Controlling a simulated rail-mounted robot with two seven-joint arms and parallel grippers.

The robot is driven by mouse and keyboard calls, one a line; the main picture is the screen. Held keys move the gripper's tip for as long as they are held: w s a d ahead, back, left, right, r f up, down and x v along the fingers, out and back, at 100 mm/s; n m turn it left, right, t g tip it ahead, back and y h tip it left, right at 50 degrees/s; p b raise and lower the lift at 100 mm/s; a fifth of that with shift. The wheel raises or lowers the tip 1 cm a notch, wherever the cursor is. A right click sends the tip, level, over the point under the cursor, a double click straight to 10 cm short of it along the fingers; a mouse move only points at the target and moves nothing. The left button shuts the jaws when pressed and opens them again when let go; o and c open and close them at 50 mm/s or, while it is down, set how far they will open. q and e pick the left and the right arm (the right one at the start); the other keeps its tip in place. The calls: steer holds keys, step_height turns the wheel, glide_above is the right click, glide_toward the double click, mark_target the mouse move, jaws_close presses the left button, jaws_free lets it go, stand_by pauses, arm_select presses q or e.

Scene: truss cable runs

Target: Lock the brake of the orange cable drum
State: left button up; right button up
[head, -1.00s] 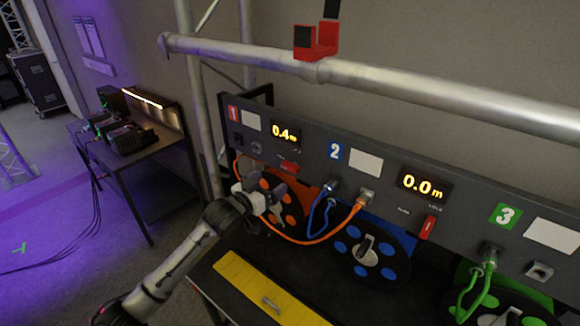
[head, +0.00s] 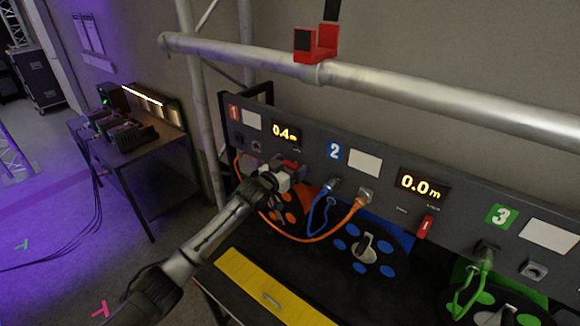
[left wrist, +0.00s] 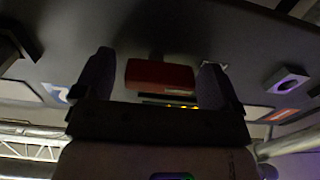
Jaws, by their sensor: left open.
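The orange cable drum (head: 291,217) sits under the panel section marked 1, partly hidden by my left arm. Its red brake lever (head: 291,164) is on the panel below the 0.4 m display (head: 286,133). My left gripper (head: 284,177) is open at this lever, in front of the panel. In the left wrist view the red lever (left wrist: 160,75) lies between the two spread fingers (left wrist: 153,82), with a visible gap to each side. I cannot tell how deep the fingers reach around it. My right gripper is not in view.
An orange cable (head: 318,239) loops from section 1 to a socket in section 2. A blue drum (head: 366,249) with its own red lever (head: 425,227) stands to the right, then a green drum (head: 480,298). A truss tube (head: 420,95) runs above the panel.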

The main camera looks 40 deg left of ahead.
arm_select(q)
steer(key=c, duration=0.9)
